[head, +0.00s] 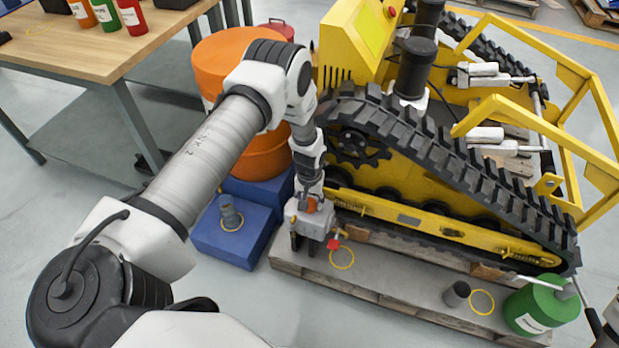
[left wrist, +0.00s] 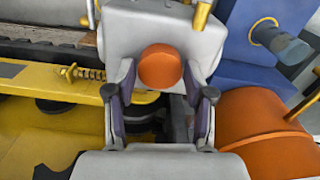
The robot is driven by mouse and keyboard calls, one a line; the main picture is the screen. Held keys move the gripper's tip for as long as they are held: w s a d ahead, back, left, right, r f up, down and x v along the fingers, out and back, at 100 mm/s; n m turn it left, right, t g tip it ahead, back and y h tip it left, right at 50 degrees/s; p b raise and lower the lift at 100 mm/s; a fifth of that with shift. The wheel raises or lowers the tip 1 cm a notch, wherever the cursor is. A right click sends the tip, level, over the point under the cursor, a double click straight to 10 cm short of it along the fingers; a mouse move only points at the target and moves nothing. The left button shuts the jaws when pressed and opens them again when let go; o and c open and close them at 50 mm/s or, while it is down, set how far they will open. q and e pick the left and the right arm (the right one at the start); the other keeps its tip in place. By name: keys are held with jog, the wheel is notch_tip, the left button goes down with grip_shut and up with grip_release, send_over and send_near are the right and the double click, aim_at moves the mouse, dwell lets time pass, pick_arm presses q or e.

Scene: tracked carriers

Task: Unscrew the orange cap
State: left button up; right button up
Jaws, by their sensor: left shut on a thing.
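The orange cap (left wrist: 160,67) is a round disc on top of a light grey block (left wrist: 150,25) in the left wrist view. In the head view, the cap (head: 311,205) is small and partly hidden by my gripper, and the grey block (head: 298,220) stands at the near end of the yellow tracked carrier (head: 400,215). My left gripper (head: 312,202) reaches down from above and is shut on the cap. Its two fingers also show in the left wrist view (left wrist: 160,80), one on each side of the cap.
An orange drum (head: 225,55) and a blue block (head: 225,240) with a grey plug stand left of the carrier. A green canister (head: 540,308) and a small grey cup (head: 457,293) are at lower right. A wooden table (head: 90,50) holds bottles at upper left.

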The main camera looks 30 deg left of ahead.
pick_arm(q)
jog(key=shift+r, duration=0.1)
jog(key=n+p, duration=0.1)
jog(key=n, duration=0.1)
jog(key=n+p, duration=0.4)
jog(key=shift+s+r, duration=0.1)
jog(key=shift+r, duration=0.2)
jog(key=shift+f+n+p, duration=0.15)
jog(key=shift+n+p, duration=0.15)
jog(key=shift+n, duration=0.9)
jog(key=shift+f+n, duration=0.2)
jog(key=shift+n, duration=0.4)
jog(key=shift+f, duration=0.1)
jog(key=o, duration=0.9)
